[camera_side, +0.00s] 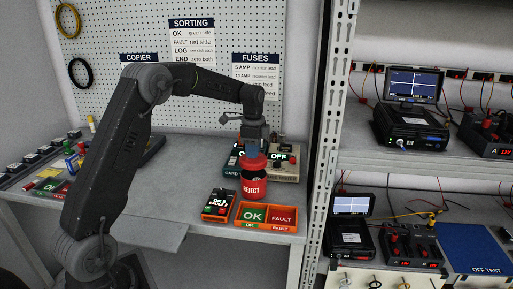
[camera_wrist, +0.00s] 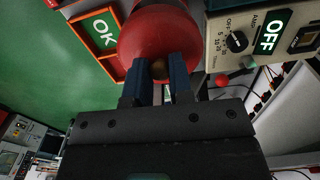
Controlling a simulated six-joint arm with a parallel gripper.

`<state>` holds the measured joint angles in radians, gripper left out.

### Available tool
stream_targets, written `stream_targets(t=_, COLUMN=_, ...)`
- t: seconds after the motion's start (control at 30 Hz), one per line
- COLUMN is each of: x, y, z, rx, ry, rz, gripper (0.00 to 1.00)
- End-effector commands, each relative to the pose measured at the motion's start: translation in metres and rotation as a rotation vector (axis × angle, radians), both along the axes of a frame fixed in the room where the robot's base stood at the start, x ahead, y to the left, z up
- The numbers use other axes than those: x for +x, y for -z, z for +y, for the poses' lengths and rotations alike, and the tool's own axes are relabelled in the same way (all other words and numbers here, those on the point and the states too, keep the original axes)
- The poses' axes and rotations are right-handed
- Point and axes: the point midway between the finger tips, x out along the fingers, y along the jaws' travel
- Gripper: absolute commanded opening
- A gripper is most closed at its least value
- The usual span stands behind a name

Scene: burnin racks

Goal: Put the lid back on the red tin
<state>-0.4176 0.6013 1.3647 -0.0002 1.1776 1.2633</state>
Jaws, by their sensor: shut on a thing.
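The red tin (camera_side: 254,187), marked REJECT, stands upright on the grey bench behind the orange tray. Its red lid (camera_side: 256,162) is at the tin's mouth, directly under my gripper (camera_side: 253,149). A dark band shows between lid and tin; I cannot tell whether the lid is seated or slightly above. In the wrist view my gripper (camera_wrist: 158,76) has its two blue fingers shut on the lid's small brown knob (camera_wrist: 159,68). The lid (camera_wrist: 155,28) fills the top middle there and hides the tin.
An orange tray (camera_side: 266,228) with OK and FAULT sections sits in front of the tin. A beige tester (camera_wrist: 230,45) is close beside the lid. A metal shelf post (camera_side: 322,150) rises to the right.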

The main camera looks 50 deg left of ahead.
Motion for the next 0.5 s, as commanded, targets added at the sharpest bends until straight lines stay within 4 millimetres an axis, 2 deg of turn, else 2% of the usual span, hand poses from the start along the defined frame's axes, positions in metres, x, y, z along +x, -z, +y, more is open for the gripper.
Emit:
stream_targets(t=0.3, x=0.000, y=0.031, z=-0.001, rx=-0.001, ry=0.003, rz=0.002, gripper=0.00)
stream_targets(t=0.5, x=0.000, y=0.042, z=0.000, rx=-0.001, ry=0.003, rz=0.001, gripper=0.00)
